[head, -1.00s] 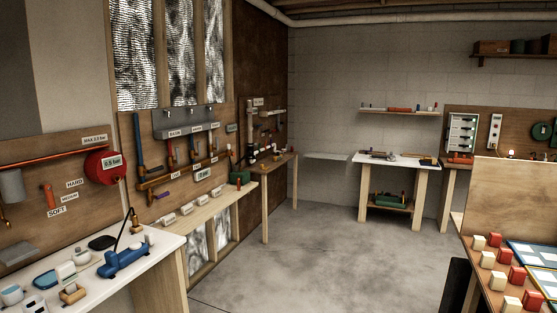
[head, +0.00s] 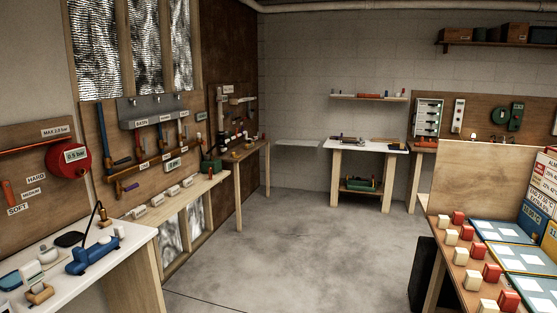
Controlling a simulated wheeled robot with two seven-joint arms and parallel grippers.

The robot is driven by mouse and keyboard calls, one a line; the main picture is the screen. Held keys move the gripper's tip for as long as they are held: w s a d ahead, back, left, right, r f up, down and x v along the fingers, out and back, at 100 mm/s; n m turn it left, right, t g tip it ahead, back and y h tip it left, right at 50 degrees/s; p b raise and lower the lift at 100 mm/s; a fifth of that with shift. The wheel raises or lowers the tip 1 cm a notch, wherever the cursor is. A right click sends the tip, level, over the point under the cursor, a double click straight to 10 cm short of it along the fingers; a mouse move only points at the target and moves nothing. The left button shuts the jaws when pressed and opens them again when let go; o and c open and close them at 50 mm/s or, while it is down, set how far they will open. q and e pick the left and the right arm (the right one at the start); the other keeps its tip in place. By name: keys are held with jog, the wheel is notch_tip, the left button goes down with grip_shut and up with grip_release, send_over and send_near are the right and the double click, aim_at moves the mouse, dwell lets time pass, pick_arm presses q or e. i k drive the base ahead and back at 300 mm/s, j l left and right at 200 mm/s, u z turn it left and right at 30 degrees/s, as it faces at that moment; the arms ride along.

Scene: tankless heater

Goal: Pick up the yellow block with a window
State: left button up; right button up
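No block that is clearly yellow with a window can be made out. Small cream blocks (head: 452,237) and red blocks (head: 459,218) stand in rows on the right-hand table. Any window in them is too small to tell. A yellow-edged panel (head: 550,241) is cut off at the right edge of the head view. Neither of my grippers is in view.
Blue panels with white squares (head: 497,231) lie beside the blocks. A wooden board (head: 485,180) stands behind them. A white bench (head: 128,240) with a blue tool (head: 92,255) is at lower left. The concrete floor (head: 310,255) between is clear.

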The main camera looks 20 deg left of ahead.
aim_at(249, 144)
jog(key=i+j+u, duration=0.15)
jog(key=i+u, duration=0.15)
jog(key=i, duration=0.85)
jog(key=i+z, duration=0.1)
jog(key=i, duration=1.6)
jog(key=i+u, duration=0.1)
jog(key=i, duration=0.75)
jog(key=i+l+u, duration=0.15)
jog(key=i, duration=0.7)
jog(key=i+u, duration=0.25)
jog(key=i, duration=0.65)
jog(key=i+u, duration=0.25)
jog(key=i, duration=0.65)
jog(key=i+u, duration=0.1)
jog(key=i, duration=0.55)
jog(key=i+l+u, duration=0.1)
jog(key=i, duration=0.5)
jog(key=i+l+u, duration=0.1)
jog(key=i, duration=0.55)
